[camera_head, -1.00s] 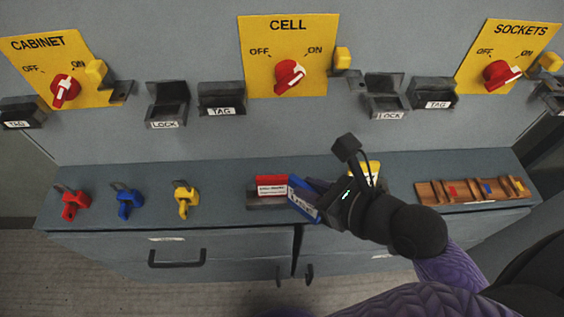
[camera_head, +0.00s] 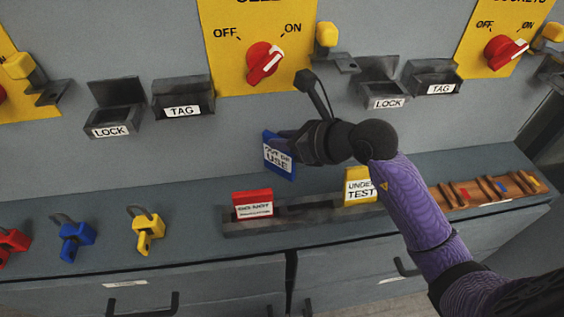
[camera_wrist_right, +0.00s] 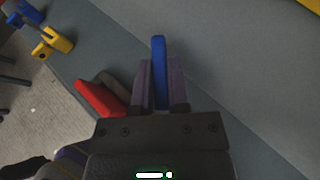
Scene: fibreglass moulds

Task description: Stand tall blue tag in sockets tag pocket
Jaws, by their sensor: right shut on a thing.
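The tall blue tag (camera_head: 278,160), with a white "OUT OF USE" label, is held upright above the bench, in front of the wall. My right gripper (camera_head: 295,143) is shut on it. In the right wrist view the blue tag (camera_wrist_right: 158,60) stands edge-on between the two fingers of the gripper (camera_wrist_right: 161,90). The sockets tag pocket (camera_head: 431,80), a dark box labelled TAG, is on the wall left of the yellow SOCKETS panel (camera_head: 495,35), right of and above the held tag. My left gripper is not in view.
A dark rack (camera_head: 300,212) on the bench holds a red tag (camera_head: 252,204) and a yellow tag (camera_head: 358,187), with a gap between. A LOCK pocket (camera_head: 383,92) adjoins the sockets tag pocket. Padlocks (camera_head: 148,231) lie left; a wooden tray (camera_head: 470,192) lies right.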

